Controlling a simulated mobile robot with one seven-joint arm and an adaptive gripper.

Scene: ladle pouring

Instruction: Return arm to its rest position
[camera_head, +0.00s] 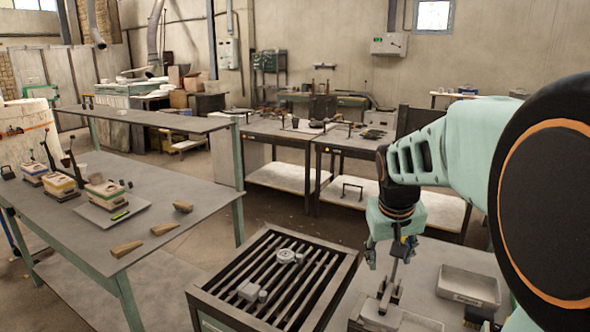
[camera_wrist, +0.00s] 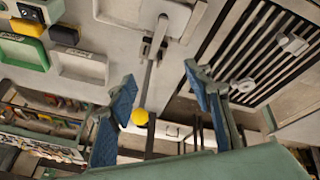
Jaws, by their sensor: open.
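My gripper (camera_head: 388,255) hangs from my mint-green arm at the right of the head view, above a grey work surface. In the wrist view my gripper (camera_wrist: 160,72) is open, with its two blue-padded fingers well apart. A grey ladle-like tool with a yellow ball end (camera_wrist: 140,117) shows between the fingers in the picture. Its grey handle (camera_wrist: 148,85) runs up to a pale fitting. I cannot tell whether any finger touches it. In the head view, a metal holder (camera_head: 388,300) stands below the gripper; its details are small and partly hidden.
A slatted grate table (camera_head: 270,278) with small metal parts stands left of the gripper. A shallow metal tray (camera_head: 468,287) lies to its right. A long bench (camera_head: 165,200) with several small bins and wedges is at the left. Two work tables (camera_head: 290,128) stand behind.

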